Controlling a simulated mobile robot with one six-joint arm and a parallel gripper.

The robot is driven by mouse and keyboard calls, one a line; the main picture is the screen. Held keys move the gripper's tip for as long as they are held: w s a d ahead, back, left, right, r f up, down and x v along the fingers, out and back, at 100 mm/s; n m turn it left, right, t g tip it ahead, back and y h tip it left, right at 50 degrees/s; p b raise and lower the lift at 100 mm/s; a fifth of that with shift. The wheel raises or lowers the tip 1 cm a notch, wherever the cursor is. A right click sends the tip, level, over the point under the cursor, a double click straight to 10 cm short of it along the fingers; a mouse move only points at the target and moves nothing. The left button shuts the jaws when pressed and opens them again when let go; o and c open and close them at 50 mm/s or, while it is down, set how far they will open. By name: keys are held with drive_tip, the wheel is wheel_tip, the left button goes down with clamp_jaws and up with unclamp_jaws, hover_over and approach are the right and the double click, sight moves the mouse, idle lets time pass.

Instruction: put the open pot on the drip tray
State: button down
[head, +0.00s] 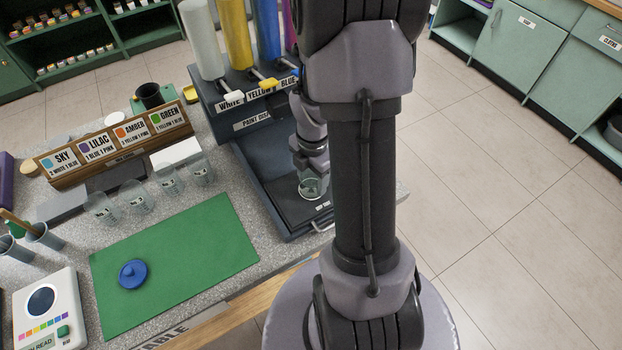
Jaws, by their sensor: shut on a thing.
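My gripper (311,172) is shut on a clear open pot (313,189) over the dark drip tray (268,180) of the paint dispenser. The pot is upright near the tray's front, just behind its label. I cannot tell whether its base touches the tray. My own arm crosses the middle of the view and hides the tray's right part and some of the gripper. A blue lid (133,274) with a knob lies on the green mat (176,262).
The dispenser (215,95) has white, yellow and blue tubes with levers above the tray. Several clear pots (136,198) stand left of it, before a wooden rack of colour cards (110,150). A reader device (48,310) sits front left. The mat is mostly bare.

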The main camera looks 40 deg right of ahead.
drive_tip(key=shift+r, duration=0.1)
drive_tip(key=shift+c, duration=2.2)
unclamp_jaws()
